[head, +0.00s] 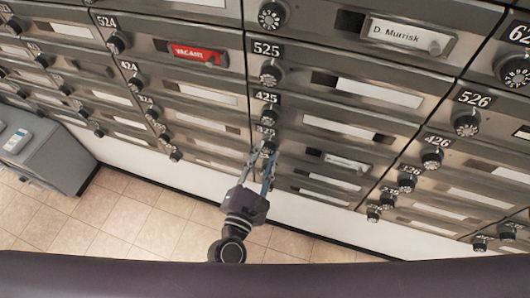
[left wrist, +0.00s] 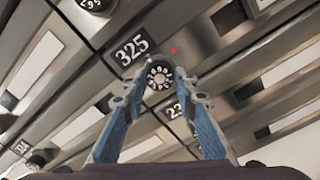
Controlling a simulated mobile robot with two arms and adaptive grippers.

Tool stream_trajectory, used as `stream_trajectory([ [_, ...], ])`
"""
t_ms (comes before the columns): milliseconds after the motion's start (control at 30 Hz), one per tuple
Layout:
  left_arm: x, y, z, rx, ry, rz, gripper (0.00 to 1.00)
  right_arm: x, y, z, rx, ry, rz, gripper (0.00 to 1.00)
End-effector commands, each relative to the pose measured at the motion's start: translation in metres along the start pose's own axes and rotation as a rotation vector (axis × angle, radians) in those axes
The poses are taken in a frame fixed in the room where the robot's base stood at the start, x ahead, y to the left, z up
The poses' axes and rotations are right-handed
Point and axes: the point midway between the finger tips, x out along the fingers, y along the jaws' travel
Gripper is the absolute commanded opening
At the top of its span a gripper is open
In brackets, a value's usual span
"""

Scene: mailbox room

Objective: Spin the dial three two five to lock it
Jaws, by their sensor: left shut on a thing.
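The 325 dial (head: 266,149) is a round black knob with a pale numbered face, in the middle column of mailboxes below the 425 dial. The left wrist view shows this dial (left wrist: 159,76) close up, below and to the right of the white-on-black "325" plate (left wrist: 130,50). My left gripper (head: 262,166) reaches up to it from below. In the left wrist view its two blue-padded fingers (left wrist: 159,88) stand on either side of the dial and are shut on it. Its exact number setting is too small to read. My right gripper is not in view.
The 425 dial (head: 267,116) and 525 dial (head: 271,74) sit just above, and more dials stick out on both sides. A grey cabinet (head: 50,155) stands on the tiled floor at left. The floor (head: 140,215) below the mailboxes is clear.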

Motion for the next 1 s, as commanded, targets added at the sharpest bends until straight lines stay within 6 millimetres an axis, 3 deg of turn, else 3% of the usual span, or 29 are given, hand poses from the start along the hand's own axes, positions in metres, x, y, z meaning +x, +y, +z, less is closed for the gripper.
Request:
stream_trajectory([
  [1000, 0.001, 0.004, 0.004, 0.967, 0.0, 0.004, 0.03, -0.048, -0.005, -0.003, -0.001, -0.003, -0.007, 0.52],
])
